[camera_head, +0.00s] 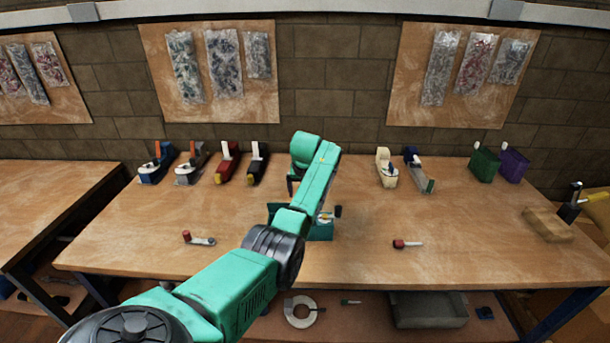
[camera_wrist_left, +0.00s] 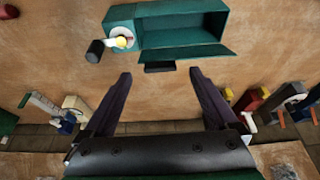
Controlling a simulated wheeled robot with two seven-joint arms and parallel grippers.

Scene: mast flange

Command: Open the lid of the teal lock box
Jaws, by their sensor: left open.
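The teal lock box (camera_head: 320,232) stands mid-table, partly hidden behind my left arm in the head view. The wrist view shows the teal box (camera_wrist_left: 185,12) at the top, with a dark recessed face, a slanted teal panel (camera_wrist_left: 190,50) and a small black tab (camera_wrist_left: 160,67) at its edge. I cannot tell whether this panel is the lid or how far it is raised. A crank with a black knob (camera_wrist_left: 95,51) and a yellow centre (camera_wrist_left: 122,42) is on the box's side. My left gripper (camera_wrist_left: 160,74) is open and empty, its fingertips either side of the tab in the picture.
A red-ended grey tool (camera_head: 200,240) lies left of the box and a red-handled one (camera_head: 407,244) right of it. Tape dispensers (camera_head: 387,168) and green and purple bins (camera_head: 484,165) line the back. A wooden block (camera_head: 547,224) is at right. The front of the table is mostly clear.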

